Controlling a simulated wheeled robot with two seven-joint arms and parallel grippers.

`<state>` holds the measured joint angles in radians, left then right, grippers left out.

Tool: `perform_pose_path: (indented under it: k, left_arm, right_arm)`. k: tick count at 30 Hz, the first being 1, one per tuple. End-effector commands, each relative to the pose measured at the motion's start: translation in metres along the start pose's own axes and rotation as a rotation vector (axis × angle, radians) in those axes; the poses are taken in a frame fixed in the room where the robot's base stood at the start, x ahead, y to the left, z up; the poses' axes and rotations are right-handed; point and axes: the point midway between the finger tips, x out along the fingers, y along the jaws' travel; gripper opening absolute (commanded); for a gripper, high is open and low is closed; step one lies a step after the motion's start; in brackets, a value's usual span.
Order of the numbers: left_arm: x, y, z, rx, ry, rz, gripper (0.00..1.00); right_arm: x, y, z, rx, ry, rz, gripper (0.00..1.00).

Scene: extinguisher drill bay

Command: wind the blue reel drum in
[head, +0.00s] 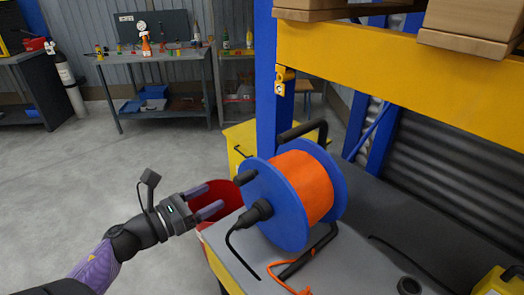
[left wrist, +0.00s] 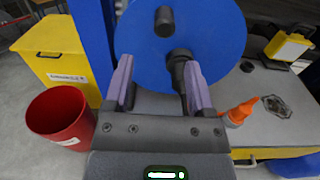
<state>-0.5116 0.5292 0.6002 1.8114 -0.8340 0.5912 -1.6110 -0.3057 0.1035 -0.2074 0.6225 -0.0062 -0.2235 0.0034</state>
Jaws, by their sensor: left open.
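The blue reel drum (head: 264,212) stands upright on a grey bench top, with orange cable (head: 305,186) wound between its two blue discs. A black crank knob (head: 245,177) sticks out from the near disc, and a black plug (head: 254,213) sits below it. In the left wrist view the blue disc (left wrist: 215,45) fills the upper middle, with the knob (left wrist: 165,21) above the fingers. My left gripper (head: 218,199) is open and empty, left of the disc and apart from the knob. My right gripper is not in view.
A red bucket (left wrist: 62,115) and a yellow box (left wrist: 58,55) stand left of the reel. A blue post (head: 271,85) and yellow beam (head: 400,70) rise behind. The floor at left is clear.

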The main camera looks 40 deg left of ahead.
Motion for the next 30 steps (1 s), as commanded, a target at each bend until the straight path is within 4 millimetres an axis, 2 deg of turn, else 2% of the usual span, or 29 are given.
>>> perform_pose_path:
  k: [1, 5, 12, 18, 22, 29, 30]
  left_arm:
    - [-0.003, -0.001, 0.008, -0.046, -0.003, 0.002, 0.71]
    - [0.004, -0.003, 0.004, -0.085, -0.006, -0.003, 0.71]
    - [0.055, -0.002, 0.003, -0.079, -0.007, -0.004, 0.71]
    - [0.087, -0.002, 0.003, -0.077, -0.005, -0.002, 0.71]
    - [0.094, -0.003, 0.003, -0.077, -0.004, -0.003, 0.71]
    - [0.095, -0.003, 0.003, -0.077, -0.003, -0.002, 0.71]
    - [0.095, -0.003, 0.003, -0.077, -0.003, -0.002, 0.62]
  right_arm:
    - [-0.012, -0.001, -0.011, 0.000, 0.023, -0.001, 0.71]
    - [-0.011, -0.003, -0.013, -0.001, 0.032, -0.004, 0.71]
    - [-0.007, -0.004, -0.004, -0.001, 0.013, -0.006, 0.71]
    - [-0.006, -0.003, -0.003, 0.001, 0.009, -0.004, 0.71]
    - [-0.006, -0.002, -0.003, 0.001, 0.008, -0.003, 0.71]
    - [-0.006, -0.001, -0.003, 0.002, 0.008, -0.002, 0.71]
    - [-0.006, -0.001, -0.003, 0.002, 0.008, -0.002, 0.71]
